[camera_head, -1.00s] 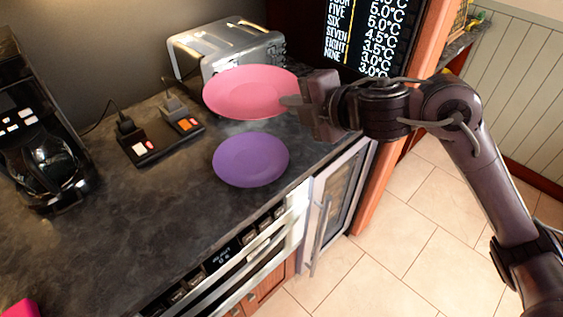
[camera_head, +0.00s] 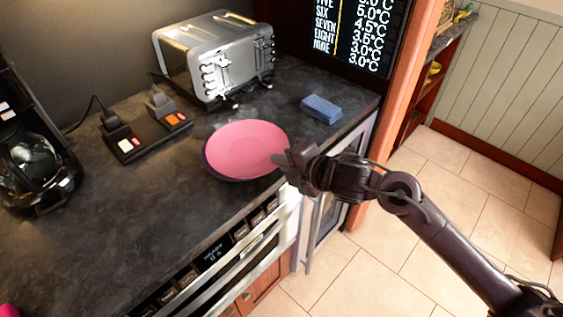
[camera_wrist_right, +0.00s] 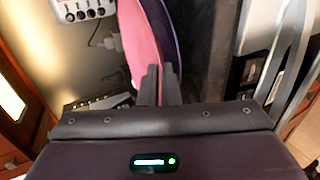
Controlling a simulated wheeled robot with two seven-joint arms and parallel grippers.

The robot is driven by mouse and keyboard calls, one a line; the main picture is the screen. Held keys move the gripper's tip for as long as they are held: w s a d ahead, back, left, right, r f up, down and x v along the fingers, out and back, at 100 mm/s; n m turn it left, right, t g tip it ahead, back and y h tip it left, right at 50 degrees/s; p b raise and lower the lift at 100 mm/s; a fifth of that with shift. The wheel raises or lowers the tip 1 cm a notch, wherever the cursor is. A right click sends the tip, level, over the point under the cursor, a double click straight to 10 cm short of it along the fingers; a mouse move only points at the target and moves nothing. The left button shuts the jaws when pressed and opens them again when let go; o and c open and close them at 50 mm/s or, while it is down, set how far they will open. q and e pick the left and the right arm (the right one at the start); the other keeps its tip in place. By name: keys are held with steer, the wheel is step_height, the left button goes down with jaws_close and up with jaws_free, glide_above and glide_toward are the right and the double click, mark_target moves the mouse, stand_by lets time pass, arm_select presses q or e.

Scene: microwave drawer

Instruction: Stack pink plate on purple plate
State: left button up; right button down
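The pink plate (camera_head: 246,148) lies over the purple plate (camera_head: 214,174) on the dark counter. Only a thin purple rim shows at the left and lower edge; whether the plates touch I cannot tell. My right gripper (camera_head: 284,159) is at the right edge of the pink plate. In the right wrist view, its two fingers (camera_wrist_right: 161,85) are close together on the rim of the pink plate (camera_wrist_right: 136,40), with the purple plate (camera_wrist_right: 163,28) just beyond. My left gripper is not in view.
A silver toaster (camera_head: 215,58) stands behind the plates. A blue sponge-like block (camera_head: 321,108) lies at the back right. A black switch box (camera_head: 124,142) and a coffee maker (camera_head: 35,160) are at left. The front counter is clear.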

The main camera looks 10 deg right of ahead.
steer(key=shift+f, duration=0.1)
steer(key=shift+f, duration=0.1)
steer(key=shift+f+b, duration=0.55)
steer(key=c, duration=1.6)
jaws_free()
steer(key=shift+c, duration=0.2)
steer(key=shift+r, duration=0.15)
